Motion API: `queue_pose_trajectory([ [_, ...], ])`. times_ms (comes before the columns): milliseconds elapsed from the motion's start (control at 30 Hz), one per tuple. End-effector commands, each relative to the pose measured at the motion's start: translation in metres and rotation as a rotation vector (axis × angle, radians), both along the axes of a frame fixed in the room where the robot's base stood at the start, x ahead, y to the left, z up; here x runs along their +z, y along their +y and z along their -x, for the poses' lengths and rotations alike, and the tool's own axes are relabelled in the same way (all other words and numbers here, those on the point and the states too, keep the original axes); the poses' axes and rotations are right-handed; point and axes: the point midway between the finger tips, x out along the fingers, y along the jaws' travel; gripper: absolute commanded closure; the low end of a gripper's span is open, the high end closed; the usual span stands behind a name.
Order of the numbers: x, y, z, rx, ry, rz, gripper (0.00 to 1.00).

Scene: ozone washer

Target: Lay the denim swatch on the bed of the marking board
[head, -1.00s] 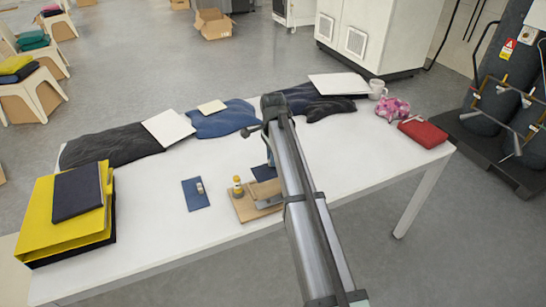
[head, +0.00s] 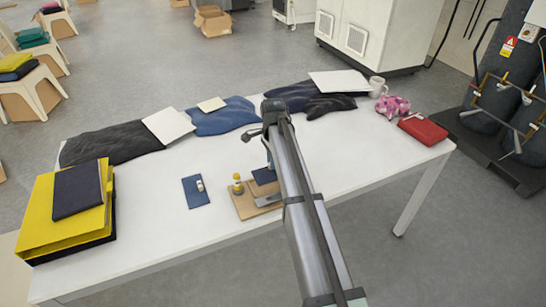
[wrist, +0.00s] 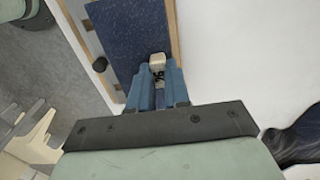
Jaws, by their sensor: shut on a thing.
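The dark blue denim swatch (head: 264,176) is over the far right part of the wooden marking board (head: 244,208) in the head view. In the wrist view the swatch (wrist: 130,38) fills the space ahead of my gripper (wrist: 157,72), with board wood (wrist: 175,30) showing along its sides. My gripper's blue fingers are shut on a small pale tab on the swatch. In the head view my gripper (head: 268,153) is partly hidden by my arm. Whether the swatch touches the bed cannot be told.
Yellow folders (head: 40,215) are far left; folded trousers (head: 105,145) line the back. A red case (head: 423,130) is right.

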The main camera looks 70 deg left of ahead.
Motion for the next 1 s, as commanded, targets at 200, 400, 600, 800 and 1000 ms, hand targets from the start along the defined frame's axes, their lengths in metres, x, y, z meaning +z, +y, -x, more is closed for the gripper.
queue_pose_trajectory([
  [200, -0.015, 0.0, 0.0, 0.0, 0.0, 0.001, 1.0],
  [400, -0.027, 0.0, 0.0, 0.0, 0.0, 0.001, 1.0],
  [600, -0.041, 0.0, 0.0, 0.0, 0.0, 0.0, 1.0],
  [800, -0.049, 0.0, 0.0, 0.0, 0.0, 0.0, 1.0],
  [1000, -0.051, 0.0, 0.0, 0.0, 0.0, 0.0, 1.0],
])
